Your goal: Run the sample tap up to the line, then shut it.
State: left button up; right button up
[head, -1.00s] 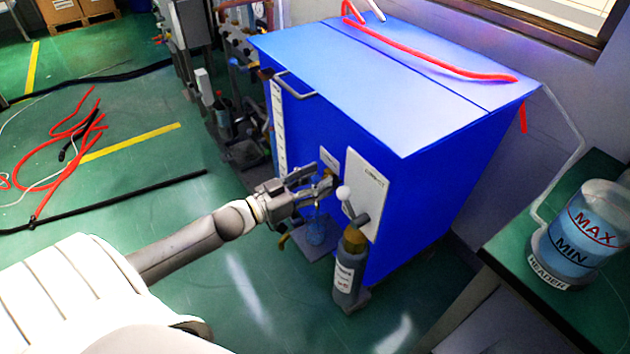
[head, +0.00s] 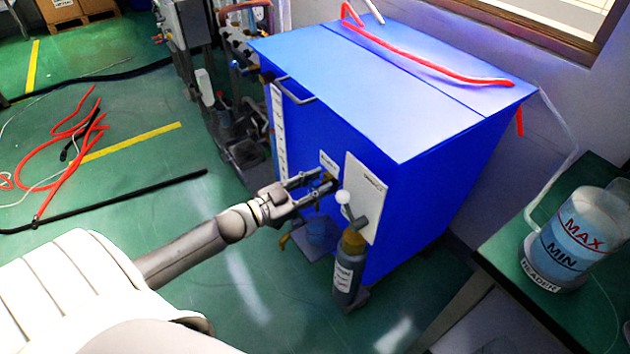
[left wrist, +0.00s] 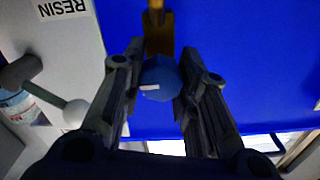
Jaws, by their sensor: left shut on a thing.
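The sample tap is brass with a blue knob (left wrist: 160,78) in the left wrist view, on the front of the blue cabinet (head: 420,95). My left gripper (head: 328,186) is at the tap; in the left wrist view its two fingers (left wrist: 158,85) stand on either side of the knob, shut on it. A small bluish vessel (head: 317,232) stands below the tap on a grey ledge (head: 308,247). Its line and liquid level are too small and dim to tell. My right gripper is not in view.
Beside the tap are a white panel (head: 366,190) with a white-knobbed lever and a grey labelled bottle (head: 349,268). A header tank (head: 572,240) marked MAX and MIN stands on a green table at right. Hoses (head: 70,140) lie on the left floor.

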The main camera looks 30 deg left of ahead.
pick_arm(q)
jog(key=shift+m, duration=0.4)
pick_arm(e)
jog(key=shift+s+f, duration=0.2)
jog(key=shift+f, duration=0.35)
pick_arm(q)
jog(key=o, duration=1)
jog(key=v, duration=1.2)
